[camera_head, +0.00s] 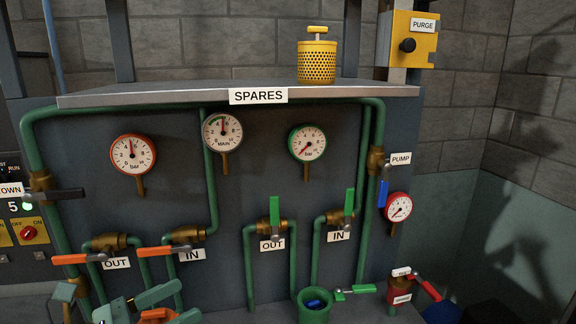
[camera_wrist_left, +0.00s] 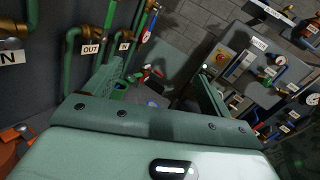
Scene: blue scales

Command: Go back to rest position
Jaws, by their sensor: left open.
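My left gripper (camera_head: 186,301) shows at the bottom left of the head view, in front of the lower part of the pipe panel. In the left wrist view its two green fingers stand wide apart with an empty gap between them, so the gripper (camera_wrist_left: 160,85) is open and holds nothing. My right gripper is in neither view.
The dark panel carries green pipes, gauges (camera_head: 223,131) and valves with orange handles (camera_head: 155,251) and green handles (camera_head: 275,215). A yellow canister (camera_head: 317,60) stands on the SPARES shelf (camera_head: 180,91).

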